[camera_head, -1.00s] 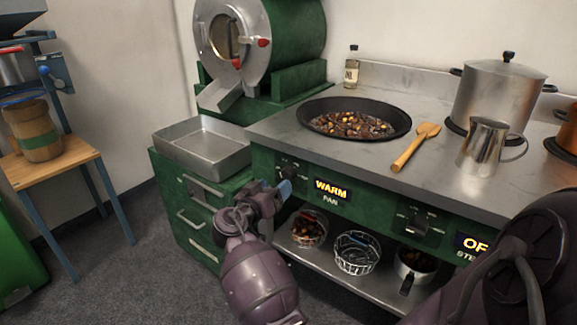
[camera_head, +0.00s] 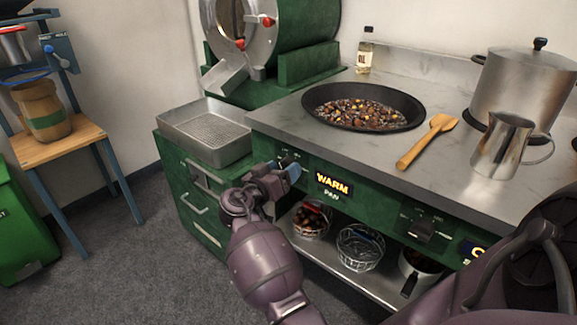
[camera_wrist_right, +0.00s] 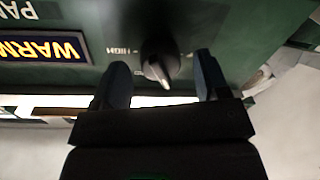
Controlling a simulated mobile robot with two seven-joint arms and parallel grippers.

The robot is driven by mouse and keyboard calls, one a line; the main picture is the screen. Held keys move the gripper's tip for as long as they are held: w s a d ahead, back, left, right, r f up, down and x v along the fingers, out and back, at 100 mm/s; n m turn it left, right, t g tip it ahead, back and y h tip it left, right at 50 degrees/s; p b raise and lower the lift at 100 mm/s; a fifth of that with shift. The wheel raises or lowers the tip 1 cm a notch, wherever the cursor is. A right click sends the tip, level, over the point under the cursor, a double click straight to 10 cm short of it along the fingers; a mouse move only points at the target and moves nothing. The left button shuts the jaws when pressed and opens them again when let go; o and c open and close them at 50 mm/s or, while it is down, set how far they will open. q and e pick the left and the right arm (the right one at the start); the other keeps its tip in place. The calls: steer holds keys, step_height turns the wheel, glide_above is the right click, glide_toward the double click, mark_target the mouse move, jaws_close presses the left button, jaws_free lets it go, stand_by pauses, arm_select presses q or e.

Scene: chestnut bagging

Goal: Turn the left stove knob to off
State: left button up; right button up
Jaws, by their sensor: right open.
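The left stove knob (camera_wrist_right: 158,62) is a dark pointed dial on the green stove front, beside the lit sign reading WARM (camera_head: 333,184), with PAN below it. In the head view the knob is mostly hidden by my right gripper (camera_head: 284,174), which is at the panel. In the right wrist view, which appears upside down, my right gripper (camera_wrist_right: 161,80) is open, its two blue-tipped fingers on either side of the knob with gaps between. My left gripper is not in view.
A black pan of chestnuts (camera_head: 413,112), a wooden spatula (camera_head: 425,142), a steel jug (camera_head: 497,150) and a pot (camera_head: 520,85) stand on the stove top. A second knob (camera_head: 422,229) is farther right. Wire baskets (camera_head: 360,250) sit on the shelf below. A metal tray (camera_head: 170,128) is at left.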

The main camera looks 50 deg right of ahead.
steer(key=shift+d, duration=0.3)
steer(key=c, duration=0.9)
